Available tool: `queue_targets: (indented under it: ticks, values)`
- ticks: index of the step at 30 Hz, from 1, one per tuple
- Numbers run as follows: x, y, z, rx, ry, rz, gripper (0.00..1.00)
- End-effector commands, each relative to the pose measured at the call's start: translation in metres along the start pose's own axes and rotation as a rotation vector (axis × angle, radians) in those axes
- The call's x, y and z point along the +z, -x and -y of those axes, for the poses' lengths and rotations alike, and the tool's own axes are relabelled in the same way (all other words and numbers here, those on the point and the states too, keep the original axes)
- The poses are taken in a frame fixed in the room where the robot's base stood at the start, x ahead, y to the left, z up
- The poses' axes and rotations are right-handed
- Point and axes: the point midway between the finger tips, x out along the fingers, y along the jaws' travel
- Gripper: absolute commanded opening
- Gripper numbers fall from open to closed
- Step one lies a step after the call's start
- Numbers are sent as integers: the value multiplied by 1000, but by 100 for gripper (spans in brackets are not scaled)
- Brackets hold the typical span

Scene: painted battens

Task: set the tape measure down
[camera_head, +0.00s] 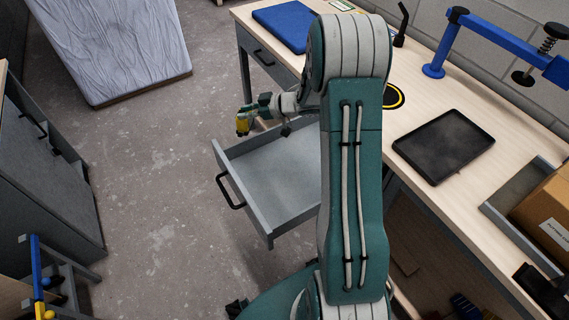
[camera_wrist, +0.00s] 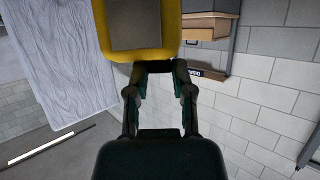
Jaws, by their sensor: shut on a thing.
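The tape measure (camera_head: 243,125) is yellow with a dark face. My gripper (camera_head: 250,114) is shut on it and holds it in the air near the far left corner of the open drawer. In the wrist view the tape measure (camera_wrist: 142,28) fills the top middle, between the fingertips of my gripper (camera_wrist: 153,66), and its upper part is cut off by the frame. The drawer (camera_head: 270,175) is pulled out from under the workbench and its visible floor is empty. My arm hides the right part of the drawer.
The workbench (camera_head: 440,195) carries a blue mat (camera_head: 283,27), a black tray (camera_head: 444,146), a blue clamp arm (camera_head: 490,40) and a cardboard box (camera_head: 548,212). A grey cabinet (camera_head: 45,180) stands at left. A large pale panel (camera_head: 115,45) is at upper left. Bare floor lies between.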

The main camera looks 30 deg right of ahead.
Motion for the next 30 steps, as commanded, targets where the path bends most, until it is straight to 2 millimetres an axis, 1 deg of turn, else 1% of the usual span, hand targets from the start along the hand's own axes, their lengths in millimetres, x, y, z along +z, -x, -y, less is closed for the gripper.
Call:
queue_targets:
  ticks: [1, 3, 10, 12, 16, 18, 23, 24, 27, 30]
  values:
    - [9, 9, 4, 3, -7, -1, 0]
    - [21, 19, 11, 4, -8, -2, 0]
    - [54, 46, 38, 6, -4, 2, 0]
    - [70, 47, 44, 5, -4, 4, 0]
    - [95, 52, 53, 5, -4, 4, 0]
    - [104, 55, 55, 4, -2, 2, 0]
    - [118, 59, 59, 4, -2, 1, 0]
    - [124, 60, 61, 4, -3, 1, 0]
    - [138, 54, 61, 2, -3, 1, 0]
    - [148, 49, 61, 2, -1, 1, 0]
